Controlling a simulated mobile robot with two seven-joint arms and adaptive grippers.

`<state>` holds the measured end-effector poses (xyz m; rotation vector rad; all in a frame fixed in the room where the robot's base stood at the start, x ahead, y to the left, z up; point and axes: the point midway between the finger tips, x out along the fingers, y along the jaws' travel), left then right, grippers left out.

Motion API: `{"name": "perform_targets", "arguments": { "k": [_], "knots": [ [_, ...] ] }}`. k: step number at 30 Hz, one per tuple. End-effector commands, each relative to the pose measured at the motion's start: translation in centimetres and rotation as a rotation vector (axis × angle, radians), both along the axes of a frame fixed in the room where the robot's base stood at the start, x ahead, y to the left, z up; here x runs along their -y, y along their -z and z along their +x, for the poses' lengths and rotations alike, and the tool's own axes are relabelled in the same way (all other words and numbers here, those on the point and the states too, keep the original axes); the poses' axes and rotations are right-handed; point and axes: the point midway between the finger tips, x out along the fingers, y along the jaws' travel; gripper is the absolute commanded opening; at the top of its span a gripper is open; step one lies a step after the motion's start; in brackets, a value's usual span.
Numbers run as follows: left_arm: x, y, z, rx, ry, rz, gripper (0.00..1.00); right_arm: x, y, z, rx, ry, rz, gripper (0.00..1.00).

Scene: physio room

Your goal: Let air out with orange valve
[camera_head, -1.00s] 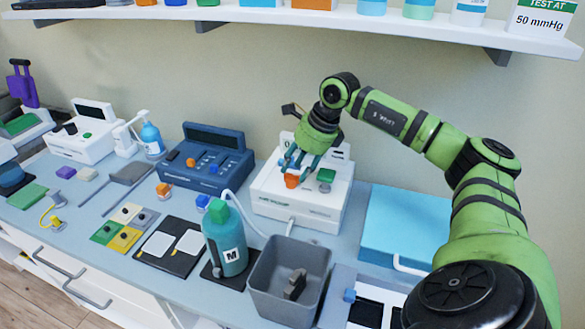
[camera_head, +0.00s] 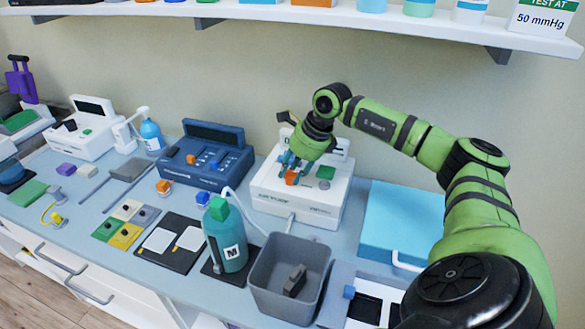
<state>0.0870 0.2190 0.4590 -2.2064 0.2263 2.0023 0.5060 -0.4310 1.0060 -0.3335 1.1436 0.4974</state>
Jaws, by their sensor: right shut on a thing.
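The orange valve (camera_head: 291,177) sits on top of the white device (camera_head: 300,205) at the middle of the bench. My right gripper (camera_head: 292,168) reaches down over the device from above, and its fingers are shut on the orange valve. The gripper partly hides the device's display at the back. My left gripper is not in view.
A blue box (camera_head: 400,212) lies to the right. A shelf (camera_head: 400,22) runs overhead.

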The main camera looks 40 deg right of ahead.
Motion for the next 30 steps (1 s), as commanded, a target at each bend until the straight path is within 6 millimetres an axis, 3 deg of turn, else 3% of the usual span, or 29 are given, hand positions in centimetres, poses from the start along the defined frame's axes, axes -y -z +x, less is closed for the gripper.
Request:
{"name": "perform_targets", "arguments": {
  "k": [8, 30],
  "knots": [
    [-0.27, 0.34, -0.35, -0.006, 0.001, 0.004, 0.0, 0.04, 0.16, 0.0, -0.004, -0.133, 0.003, 0.0],
    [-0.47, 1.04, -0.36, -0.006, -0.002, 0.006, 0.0, 0.33, 0.08, 0.23, -0.002, -0.821, 0.005, 0.0]
  ]
}}
